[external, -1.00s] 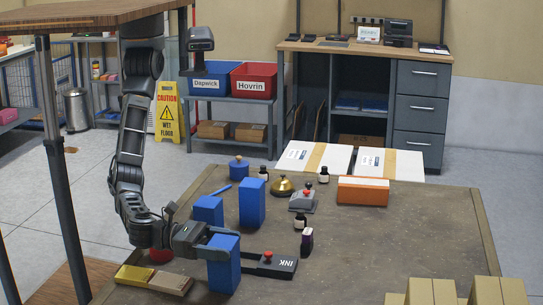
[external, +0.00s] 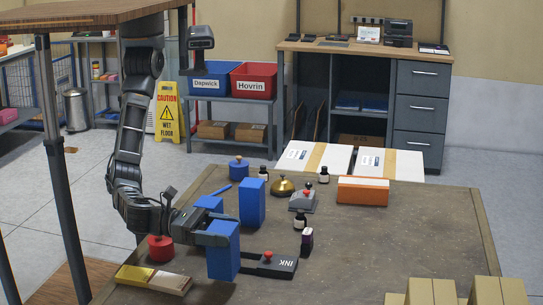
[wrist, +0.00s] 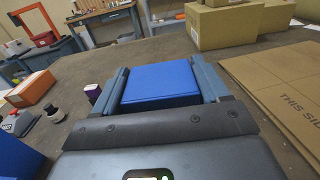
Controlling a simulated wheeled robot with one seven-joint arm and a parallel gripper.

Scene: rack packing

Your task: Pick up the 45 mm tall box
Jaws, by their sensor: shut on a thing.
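My gripper (external: 222,236) is shut on a blue box (external: 223,258), which it holds upright near the front left of the table. In the wrist view, the jaws (wrist: 160,88) lie along both sides of the blue box's top face (wrist: 160,82). A tall blue box (external: 252,202) stands behind it. A shorter blue box (external: 207,203) stands to the left of that one, partly hidden by my arm. I cannot read any box's height in millimetres.
An ink pad (external: 272,264) lies right of the held box. Yellow and tan blocks (external: 152,279) lie at the front left, near a red round object (external: 160,248). Bottles, a bell (external: 283,187) and an orange box (external: 363,191) stand behind. The table's (external: 400,240) middle right is clear.

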